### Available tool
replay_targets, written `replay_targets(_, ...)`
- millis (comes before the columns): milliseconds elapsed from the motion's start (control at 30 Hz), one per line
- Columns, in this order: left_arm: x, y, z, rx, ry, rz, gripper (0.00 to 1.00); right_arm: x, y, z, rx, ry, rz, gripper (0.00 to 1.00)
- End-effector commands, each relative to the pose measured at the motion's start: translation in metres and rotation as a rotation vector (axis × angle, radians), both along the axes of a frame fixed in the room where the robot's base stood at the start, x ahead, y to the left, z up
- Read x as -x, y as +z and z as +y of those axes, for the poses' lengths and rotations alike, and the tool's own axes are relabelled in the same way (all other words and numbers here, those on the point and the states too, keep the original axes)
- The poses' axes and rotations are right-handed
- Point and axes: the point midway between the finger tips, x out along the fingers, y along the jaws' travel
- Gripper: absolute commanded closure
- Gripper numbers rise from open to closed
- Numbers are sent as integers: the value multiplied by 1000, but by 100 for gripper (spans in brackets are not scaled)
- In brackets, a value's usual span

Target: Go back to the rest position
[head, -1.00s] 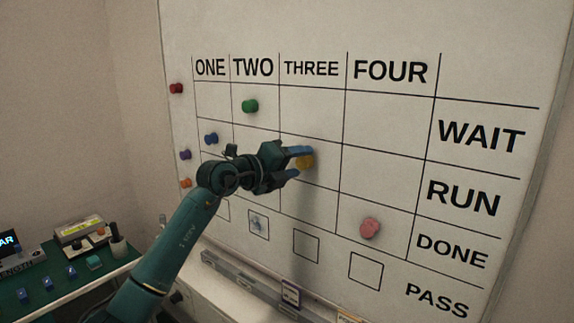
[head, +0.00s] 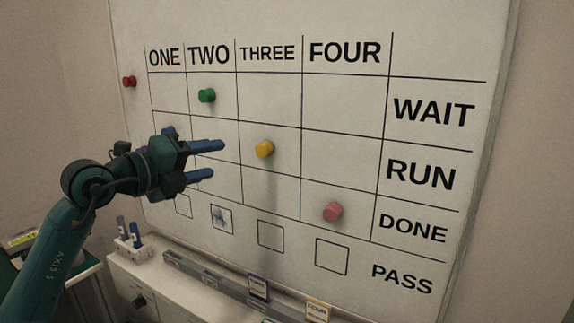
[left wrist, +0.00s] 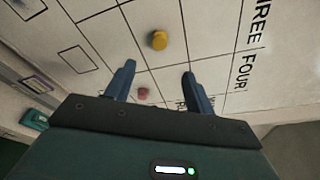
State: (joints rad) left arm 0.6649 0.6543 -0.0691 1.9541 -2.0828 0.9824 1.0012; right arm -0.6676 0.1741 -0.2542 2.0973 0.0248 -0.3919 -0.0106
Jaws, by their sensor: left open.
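My left gripper (head: 218,160) is open and empty, in front of the whiteboard (head: 440,60) and left of the yellow magnet. The yellow magnet (head: 265,149) is on the board in column THREE, RUN row. In the left wrist view the yellow magnet (left wrist: 158,40) shows beyond the two spread fingers (left wrist: 157,82), clear of both. A green magnet (head: 207,95) is in column TWO, WAIT row. A pink magnet (head: 333,211) is in column FOUR, DONE row. A red magnet (head: 129,81) is at the board's left edge. A blue magnet is mostly hidden behind my gripper. My right gripper is not in view.
A grey ledge (head: 215,276) with small cards runs below the board. A holder with markers (head: 128,236) stands on the white cabinet at lower left. A green table (head: 85,285) is partly behind my arm. The space before the board's right half is clear.

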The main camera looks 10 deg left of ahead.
Motion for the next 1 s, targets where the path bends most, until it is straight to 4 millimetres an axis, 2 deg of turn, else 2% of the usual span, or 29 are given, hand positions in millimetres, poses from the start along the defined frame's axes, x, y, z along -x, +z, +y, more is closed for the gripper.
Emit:
replay_targets(67, 3, -14, -14, 35, -51, 15, 46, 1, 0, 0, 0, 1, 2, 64)
replay_targets(167, 15, -42, -45, 154, -175, 38, 46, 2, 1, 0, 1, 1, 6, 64)
replay_targets(300, 45, -85, -86, 482, -327, 85, 46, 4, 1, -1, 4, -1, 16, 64)
replay_targets(433, 67, -125, -93, 853, -304, 158, 46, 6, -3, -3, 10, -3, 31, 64)
replay_targets(567, 84, -185, -82, 1207, -119, 286, 46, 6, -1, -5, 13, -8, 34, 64)
replay_targets(667, 106, -250, -72, 1432, 110, 439, 46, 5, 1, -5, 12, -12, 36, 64)
replay_targets(700, 119, -279, -70, 1504, 211, 510, 46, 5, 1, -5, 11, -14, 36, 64)
replay_targets(800, 156, -342, -73, 1626, 445, 688, 46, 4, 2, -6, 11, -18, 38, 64)
replay_targets(900, 197, -390, -82, 1693, 631, 855, 46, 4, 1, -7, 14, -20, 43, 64)
replay_targets(1000, 231, -420, -92, 1725, 762, 987, 46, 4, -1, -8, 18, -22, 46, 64)
